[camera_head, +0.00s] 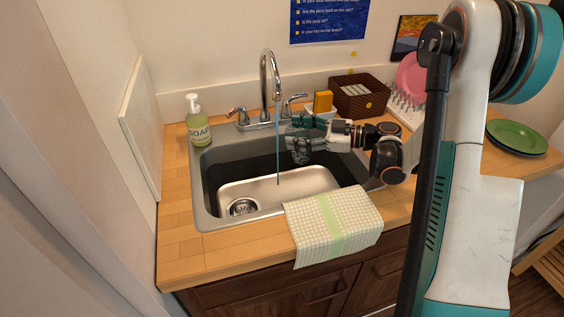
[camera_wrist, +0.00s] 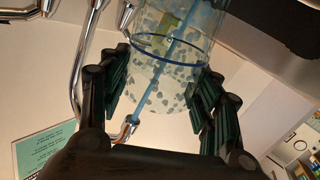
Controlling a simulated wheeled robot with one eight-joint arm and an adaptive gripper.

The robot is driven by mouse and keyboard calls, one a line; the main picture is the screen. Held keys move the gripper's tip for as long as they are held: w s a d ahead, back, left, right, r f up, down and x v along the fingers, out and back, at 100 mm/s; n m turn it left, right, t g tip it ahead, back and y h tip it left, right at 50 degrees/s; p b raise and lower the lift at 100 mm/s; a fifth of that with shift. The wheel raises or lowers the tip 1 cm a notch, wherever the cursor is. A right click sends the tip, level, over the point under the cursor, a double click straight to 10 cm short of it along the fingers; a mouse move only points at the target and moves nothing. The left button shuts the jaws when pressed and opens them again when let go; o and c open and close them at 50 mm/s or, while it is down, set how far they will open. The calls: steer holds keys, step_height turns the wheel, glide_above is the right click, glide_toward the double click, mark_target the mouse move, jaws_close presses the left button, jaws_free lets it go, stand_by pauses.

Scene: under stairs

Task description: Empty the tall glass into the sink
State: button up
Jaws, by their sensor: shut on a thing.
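The tall glass is clear with grey-blue spots; it shows in the wrist view (camera_wrist: 170,75) between my two fingers (camera_wrist: 160,90), which are shut on its sides. In the head view the glass (camera_head: 300,157) is a small spotted shape at my gripper (camera_head: 300,140), over the back right of the sink. The metal sink (camera_head: 207,190) has its drain (camera_head: 242,207) at the front left. A blue stream of water (camera_head: 278,150) runs from the tap (camera_head: 267,65) into the basin. I cannot tell how full the glass is or exactly how it tilts.
A soap bottle (camera_head: 197,120) stands left of the tap. A sponge (camera_head: 323,101), a brown basket (camera_head: 360,98) and a dish rack (camera_head: 405,105) are behind my arm. A checked towel (camera_head: 330,222) hangs over the front edge. Green plates (camera_head: 517,136) lie at right.

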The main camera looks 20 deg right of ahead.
mark_target(304, 124)
steer(key=shift+w+d+r+m+y, duration=0.15)
steer(key=shift+d+r+m, duration=0.1)
steer(key=shift+r, duration=0.35)
steer(key=shift+w+d+r+m+y, duration=0.15)
steer(key=shift+r+m, duration=0.1)
steer(key=shift+r, duration=0.35)
steer(key=shift+w+d+r+m+y+b, duration=0.3)
steer(key=shift+w+d+m+b, duration=0.2)
steer(key=shift+w+d+m, duration=0.35)
steer(key=shift+s+r+p, duration=0.15)
steer(key=shift+r+p, duration=0.45)
steer(key=shift+r, duration=0.45)
steer(key=shift+s+r+p, duration=0.1)
steer(key=shift+r+p, duration=0.5)
steer(key=shift+r, duration=0.45)
